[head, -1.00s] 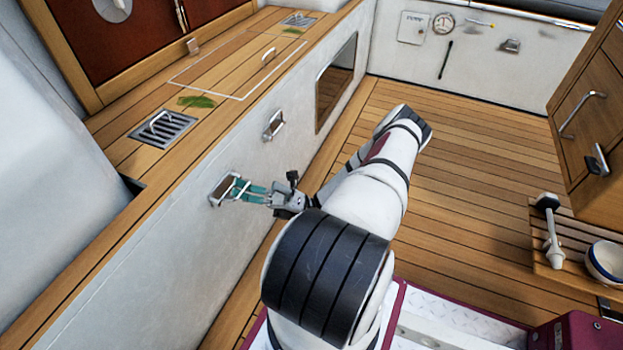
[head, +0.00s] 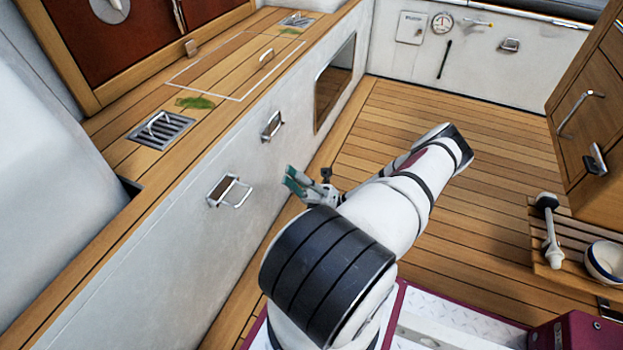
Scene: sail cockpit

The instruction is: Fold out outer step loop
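Two metal step loops are on the white side wall. The nearer step loop (head: 237,191), with a brown pad in its recess, stands out from the wall. The farther step loop (head: 272,125) sits higher in the picture and looks close to the wall. Which of them is the outer one I cannot tell. My gripper (head: 287,177) has teal fingers, spread apart and empty. It is to the right of the nearer loop, clear of it, with its fingertips pointing toward the wall.
A wooden bench top (head: 205,95) with a drain grate (head: 160,130) runs above the wall. A dark window (head: 335,85) is farther along. Wooden cabinets (head: 590,110) stand at the right, above a slatted shelf with a bowl (head: 606,262). The plank floor (head: 480,135) is clear beyond my arm.

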